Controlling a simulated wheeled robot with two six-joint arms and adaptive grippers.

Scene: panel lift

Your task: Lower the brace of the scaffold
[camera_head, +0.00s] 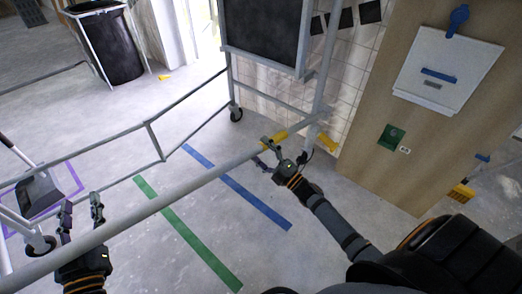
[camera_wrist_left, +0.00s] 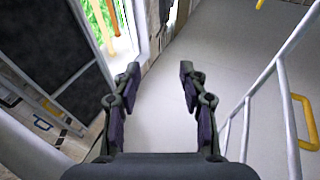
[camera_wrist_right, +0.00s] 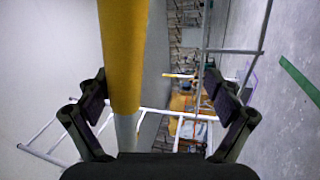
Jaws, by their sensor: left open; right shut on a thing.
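The brace (camera_head: 215,172) is a long grey pole running from the lower left to the scaffold's upright (camera_head: 322,85), with a yellow section (camera_head: 281,136) near its right end. My right gripper (camera_head: 265,152) is shut on the brace by the yellow section. In the right wrist view the yellow section (camera_wrist_right: 122,55) passes between the fingers, nearer the left one. My left gripper (camera_head: 82,208) is open and empty. The left wrist view shows only floor between the fingers (camera_wrist_left: 158,88).
A dark panel (camera_head: 262,30) hangs in the scaffold frame, which stands on castors (camera_head: 236,114). A wooden board (camera_head: 400,130) stands at right. A black bin (camera_head: 108,45) is at upper left. Green (camera_head: 185,230) and blue (camera_head: 240,187) tape mark the clear floor.

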